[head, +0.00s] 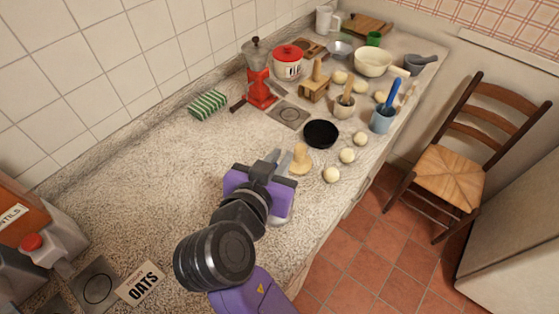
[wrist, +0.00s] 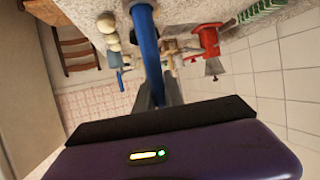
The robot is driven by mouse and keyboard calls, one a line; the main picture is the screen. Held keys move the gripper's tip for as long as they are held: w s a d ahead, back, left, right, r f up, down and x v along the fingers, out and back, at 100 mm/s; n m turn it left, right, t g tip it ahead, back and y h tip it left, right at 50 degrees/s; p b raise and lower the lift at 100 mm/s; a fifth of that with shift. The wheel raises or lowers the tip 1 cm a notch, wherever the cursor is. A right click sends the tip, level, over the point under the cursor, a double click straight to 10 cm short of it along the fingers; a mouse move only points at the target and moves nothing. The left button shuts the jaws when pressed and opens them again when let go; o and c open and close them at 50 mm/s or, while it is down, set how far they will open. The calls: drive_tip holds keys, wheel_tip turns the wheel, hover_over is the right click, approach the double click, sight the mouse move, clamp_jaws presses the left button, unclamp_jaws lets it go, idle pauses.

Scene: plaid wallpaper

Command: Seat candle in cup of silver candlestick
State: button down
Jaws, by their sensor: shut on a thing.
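A blue, slender candle (wrist: 148,45) stands out from between the grey fingers of my gripper (wrist: 158,92) in the wrist view. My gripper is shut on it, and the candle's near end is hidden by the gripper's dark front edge. A pale grey rim shows around its far end at the top edge; I cannot tell whether this is the silver candlestick. In the head view my purple gripper (head: 274,165) is low over the counter and hides the candle. A grey surface (head: 284,208) shows beneath it, too covered to identify surely.
A tan wooden piece (head: 300,160) stands just right of my gripper, with a black bowl (head: 321,133) behind it. Pale round balls (head: 331,174) lie near the front edge. The counter's left is mostly clear.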

drive_tip(key=shift+f, duration=0.7)
drive_tip(key=shift+f, duration=0.15)
drive_tip(key=c, duration=1.4)
unclamp_jaws()
drive_tip(key=shift+c, duration=0.2)
drive_tip(key=b+v, duration=0.1)
drive_tip(key=v, duration=1.1)
drive_tip(key=shift+b, duration=0.4)
